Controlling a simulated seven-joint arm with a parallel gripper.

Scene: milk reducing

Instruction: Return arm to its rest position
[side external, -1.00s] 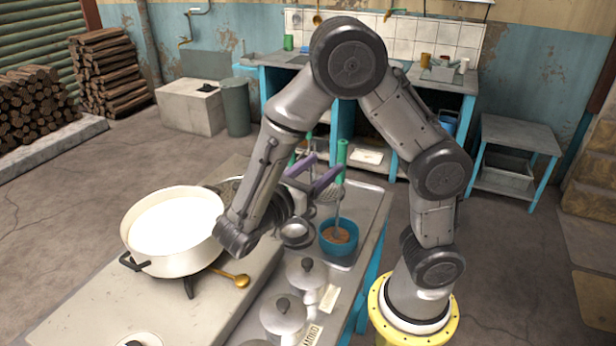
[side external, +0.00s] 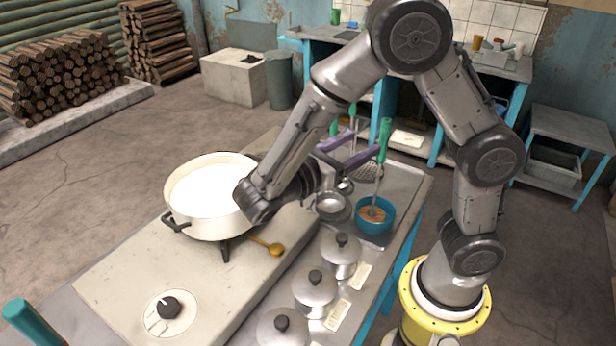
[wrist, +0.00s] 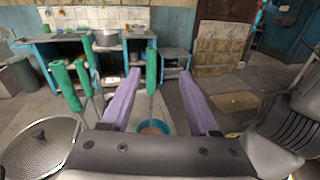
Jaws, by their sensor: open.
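My arm is bent over the counter. My gripper (side external: 362,143) has two purple fingers, spread apart with nothing clasped between them. In the wrist view the gripper (wrist: 160,74) points out level toward the back shelves. A green-handled utensil (side external: 383,140) stands in a blue bowl (side external: 357,220) close to the fingertips. In the wrist view its green handle (wrist: 151,70) shows in the gap between the fingers, apart from both. The large pot (side external: 205,190) of white liquid sits on the stove, left of my wrist and partly hidden by it.
Several lidded pots (side external: 315,288) line the counter's right side. A golden spoon (side external: 267,246) lies in front of the large pot. More green handles (wrist: 64,82) and a strainer (wrist: 40,145) are left of my gripper. Open floor (side external: 95,185) lies left of the counter.

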